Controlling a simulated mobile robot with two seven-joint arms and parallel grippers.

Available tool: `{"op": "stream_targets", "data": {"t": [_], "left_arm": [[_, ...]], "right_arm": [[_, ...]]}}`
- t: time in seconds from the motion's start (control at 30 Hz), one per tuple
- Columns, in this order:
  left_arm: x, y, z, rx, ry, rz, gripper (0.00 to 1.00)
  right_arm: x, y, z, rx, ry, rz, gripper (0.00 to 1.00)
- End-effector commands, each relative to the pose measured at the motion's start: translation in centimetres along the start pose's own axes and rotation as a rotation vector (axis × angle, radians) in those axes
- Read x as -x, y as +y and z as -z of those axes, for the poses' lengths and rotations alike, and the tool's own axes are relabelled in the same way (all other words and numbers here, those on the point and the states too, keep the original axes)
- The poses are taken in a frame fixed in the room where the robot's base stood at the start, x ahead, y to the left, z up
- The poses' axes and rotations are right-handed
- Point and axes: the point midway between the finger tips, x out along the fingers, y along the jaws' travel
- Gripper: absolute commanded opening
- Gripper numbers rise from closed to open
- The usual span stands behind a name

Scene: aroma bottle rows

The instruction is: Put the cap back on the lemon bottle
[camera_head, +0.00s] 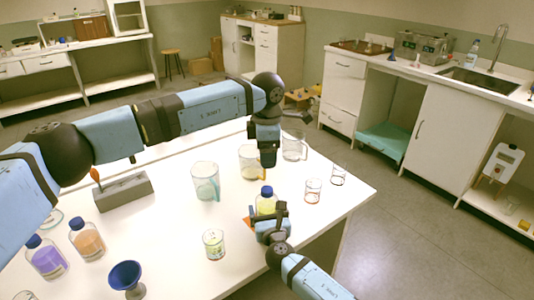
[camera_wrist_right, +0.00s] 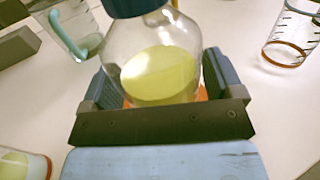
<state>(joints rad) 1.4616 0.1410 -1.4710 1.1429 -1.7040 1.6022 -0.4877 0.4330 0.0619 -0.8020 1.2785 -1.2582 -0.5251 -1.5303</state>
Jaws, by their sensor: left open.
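The lemon bottle (camera_head: 266,207) is a clear bottle with yellow liquid, upright near the table's right side. It fills the middle of the right wrist view (camera_wrist_right: 160,75). A blue cap (camera_head: 267,191) sits at its mouth, also at the top edge of the wrist view (camera_wrist_right: 138,6); I cannot tell whether it is screwed tight. My right gripper (camera_head: 268,225) is shut around the bottle's body, one finger on each side. My left gripper (camera_head: 267,164) points down above and behind the cap, open, apart from it and empty; its fingertips are hard to make out.
Beakers (camera_head: 205,181) (camera_head: 249,162) (camera_head: 294,146) stand behind the bottle, smaller ones (camera_head: 313,191) (camera_head: 214,244) to either side. Purple (camera_head: 47,260) and orange (camera_head: 87,241) bottles, a blue funnel (camera_head: 126,276) and a grey block (camera_head: 123,192) are at left. An orange patch (camera_wrist_right: 202,94) shows under the bottle.

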Motion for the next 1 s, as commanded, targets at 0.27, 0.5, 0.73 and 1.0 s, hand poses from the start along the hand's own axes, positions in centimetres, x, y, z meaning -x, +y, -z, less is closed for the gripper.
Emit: {"op": "stream_targets", "data": {"t": [0.27,0.5,0.73,1.0], "left_arm": [[0.0,0.0,0.0,0.000,0.000,0.000,0.65],[0.7,0.0,0.0,0.000,0.000,0.000,0.65],[1.4,0.0,0.0,0.000,0.000,0.000,0.65],[1.8,0.0,0.0,0.000,0.000,0.000,0.65]], "right_arm": [[0.0,0.0,0.0,0.000,0.000,0.000,1.00],[2.5,0.0,0.0,0.000,0.002,0.000,1.00],[7.8,0.0,-0.1,-0.001,0.002,-0.001,1.00],[12.6,0.0,0.0,0.000,0.001,-0.001,1.00]]}}
